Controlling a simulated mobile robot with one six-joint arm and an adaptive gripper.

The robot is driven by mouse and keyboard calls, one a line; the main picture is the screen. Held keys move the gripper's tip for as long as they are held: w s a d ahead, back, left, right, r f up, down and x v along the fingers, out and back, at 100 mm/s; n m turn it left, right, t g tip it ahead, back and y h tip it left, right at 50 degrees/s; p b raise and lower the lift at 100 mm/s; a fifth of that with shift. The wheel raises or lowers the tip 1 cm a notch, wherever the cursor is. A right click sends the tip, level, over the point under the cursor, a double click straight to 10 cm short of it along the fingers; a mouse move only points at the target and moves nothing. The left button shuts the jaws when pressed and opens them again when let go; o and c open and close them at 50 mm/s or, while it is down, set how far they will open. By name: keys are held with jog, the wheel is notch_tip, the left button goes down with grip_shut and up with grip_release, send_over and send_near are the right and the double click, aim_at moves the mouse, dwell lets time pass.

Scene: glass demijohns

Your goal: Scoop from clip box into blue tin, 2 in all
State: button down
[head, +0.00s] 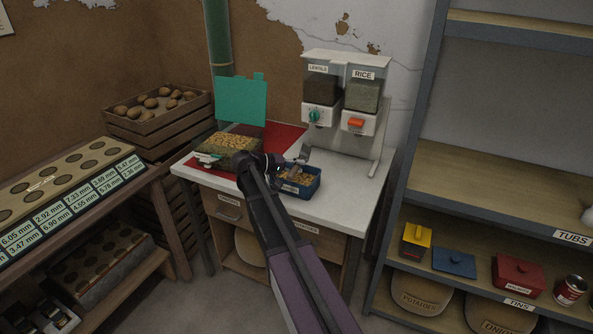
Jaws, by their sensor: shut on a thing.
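The clip box (208,148) stands at the left of the white-topped cabinet, full of tan pieces, with its teal lid (242,100) raised upright behind it. The blue tin (304,191) stands open to the right of the box and holds some similar tan pieces. My gripper (274,164) is between the box and the tin, at the tin's left edge. It is shut on a grey scoop (303,154), whose visible part is over the tin and looks tilted. My arm hides part of the tin's left side, and I cannot tell whether anything is in the scoop.
A red mat (282,137) lies under the box area. A dispenser with lentils and rice (345,92) stands behind the tin. Bare white top (343,195) is free right of the tin.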

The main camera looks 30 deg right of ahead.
jog(key=shift+h+b, duration=0.5)
jog(key=shift+b, duration=0.05)
dwell(1.5)
jog(key=shift+r+y+p, duration=0.15)
jog(key=shift+y+p, duration=0.15)
jog(key=shift+p, duration=0.2)
